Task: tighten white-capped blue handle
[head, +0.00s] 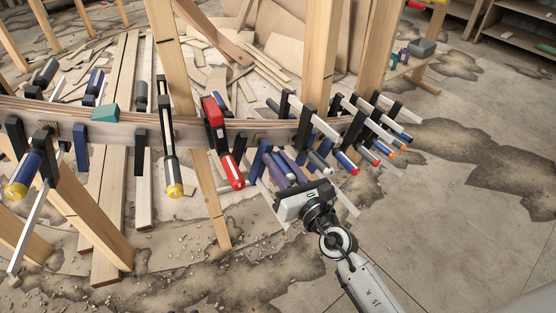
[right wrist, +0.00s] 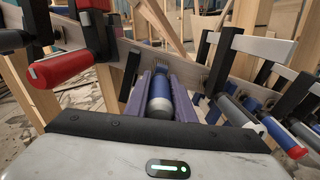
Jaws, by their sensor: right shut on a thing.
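A blue clamp handle with a pale grey-white section (right wrist: 160,102) sits between the two purple fingers of my right gripper (right wrist: 160,78) in the right wrist view. The gripper is shut on it, one finger along each side. In the head view my right gripper (head: 277,162) reaches the handle from the front, right of the red clamp, and mostly hides it. The handle's near end is partly hidden behind the gripper body in the wrist view. My left gripper is not in view.
A red clamp (head: 214,112) is close on the left. Several clamps with white bars (head: 318,122) crowd the right side. The curved wooden stringer (head: 262,131) runs behind, on wooden posts (head: 321,55). The floor at front right is open.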

